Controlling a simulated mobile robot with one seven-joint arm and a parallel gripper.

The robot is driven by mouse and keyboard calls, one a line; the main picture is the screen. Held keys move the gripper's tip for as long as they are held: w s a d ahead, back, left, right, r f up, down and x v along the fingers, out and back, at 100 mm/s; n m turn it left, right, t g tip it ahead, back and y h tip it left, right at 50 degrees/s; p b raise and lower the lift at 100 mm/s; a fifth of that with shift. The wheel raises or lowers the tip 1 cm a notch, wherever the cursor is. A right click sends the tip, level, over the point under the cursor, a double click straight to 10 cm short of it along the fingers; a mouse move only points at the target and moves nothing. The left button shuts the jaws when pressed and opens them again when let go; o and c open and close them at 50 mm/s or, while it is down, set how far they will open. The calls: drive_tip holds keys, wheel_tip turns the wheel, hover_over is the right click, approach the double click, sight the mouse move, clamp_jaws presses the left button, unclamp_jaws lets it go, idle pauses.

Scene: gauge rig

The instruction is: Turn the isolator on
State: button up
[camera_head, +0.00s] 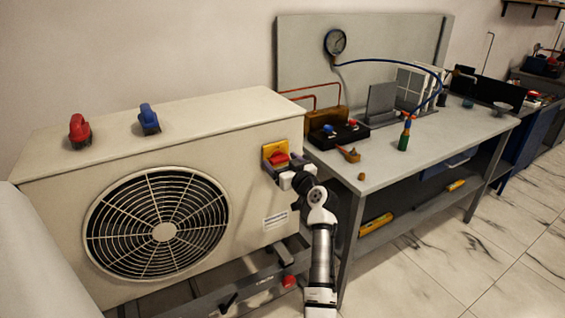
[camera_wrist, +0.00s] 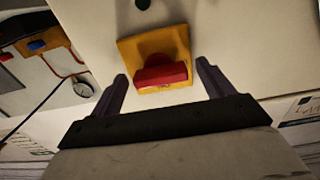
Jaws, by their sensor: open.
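The isolator (camera_head: 276,153) is a yellow plate with a red knob on the front of the cream outdoor unit, near its right edge. In the wrist view the red knob (camera_wrist: 161,76) sits on the yellow plate (camera_wrist: 133,47), its bar close to level across that picture. My gripper (camera_head: 280,171) is at the isolator in the head view and partly covers its lower part. In the wrist view my gripper (camera_wrist: 160,82) is open, one dark finger on each side of the knob, with gaps between fingers and knob. I cannot tell how deep the fingertips reach.
The outdoor unit (camera_head: 60,205) has a round fan grille (camera_head: 160,225). A red cap (camera_head: 79,131) and a blue cap (camera_head: 149,119) stand on its top. A grey workbench (camera_head: 430,142) stands to the right, with a gauge (camera_head: 335,42), hoses and a manifold block.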

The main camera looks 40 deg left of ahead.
drive_tip(key=c, duration=1)
drive_tip(key=m, duration=0.4)
drive_tip(key=shift+b, duration=0.4)
drive_tip(key=m, duration=0.4)
drive_tip(key=shift+r+m+p, duration=0.15)
drive_tip(key=shift+m+p, duration=0.15)
drive_tip(key=shift+p, duration=0.05)
drive_tip(key=m+p, duration=0.2)
drive_tip(key=m, duration=0.3)
drive_tip(key=shift+w+m+p, duration=0.1)
drive_tip(key=shift+m+p, duration=0.9)
drive_tip(key=shift+m, duration=1.1)
